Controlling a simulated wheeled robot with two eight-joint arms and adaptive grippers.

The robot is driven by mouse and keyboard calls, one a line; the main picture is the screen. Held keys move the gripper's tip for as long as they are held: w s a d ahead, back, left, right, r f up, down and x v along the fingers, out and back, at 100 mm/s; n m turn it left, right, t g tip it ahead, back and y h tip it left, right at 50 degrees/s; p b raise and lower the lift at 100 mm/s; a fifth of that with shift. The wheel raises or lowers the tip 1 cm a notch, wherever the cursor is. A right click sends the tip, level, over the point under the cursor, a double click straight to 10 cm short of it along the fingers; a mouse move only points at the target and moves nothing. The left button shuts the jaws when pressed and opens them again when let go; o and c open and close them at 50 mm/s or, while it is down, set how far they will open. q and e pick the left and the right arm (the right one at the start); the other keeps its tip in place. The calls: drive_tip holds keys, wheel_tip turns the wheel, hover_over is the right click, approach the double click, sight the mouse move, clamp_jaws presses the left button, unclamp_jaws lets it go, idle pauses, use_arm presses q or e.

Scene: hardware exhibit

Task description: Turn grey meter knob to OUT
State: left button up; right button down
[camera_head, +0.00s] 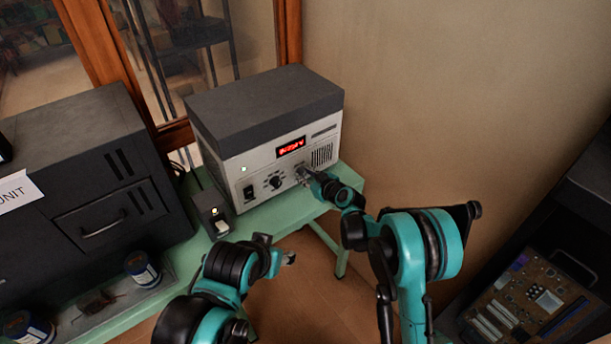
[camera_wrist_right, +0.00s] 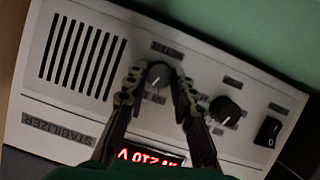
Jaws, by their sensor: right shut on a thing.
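The stabilizer unit (camera_head: 262,165) is a pale-fronted box with a dark grey top, standing on a green table. Its small grey meter knob (camera_wrist_right: 158,74) sits between the fingers of my right gripper (camera_wrist_right: 158,82), which is shut on it. In the head view my right gripper (camera_head: 302,174) reaches the front panel from the right and hides that knob. The small labels around the knob are too blurred to read, and its pointing direction is unclear. My left gripper (camera_head: 288,258) is low in front of the table, apart from the unit; its jaw opening is unclear.
A black knob (camera_head: 274,183) and a black rocker switch (camera_head: 249,192) sit beside the grey knob. A red display (camera_head: 291,147) is lit above. A small dark box (camera_head: 214,215) stands near the unit's left corner. A dark cabinet (camera_head: 88,185) is at left.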

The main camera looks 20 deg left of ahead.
drive_tip(key=shift+s+a+f+n+t+h+b, duration=0.15)
drive_tip(key=shift+n+t+h+b, duration=0.35)
drive_tip(key=shift+n+b, duration=0.5)
drive_tip(key=n+t+b, duration=0.2)
drive_tip(key=n, duration=0.1)
drive_tip(key=shift+s+h, duration=0.1)
drive_tip(key=shift+h, duration=0.2)
drive_tip(key=shift+n+b, duration=0.3)
drive_tip(key=c, duration=1.3)
unclamp_jaws()
drive_tip(key=shift+o, duration=0.2)
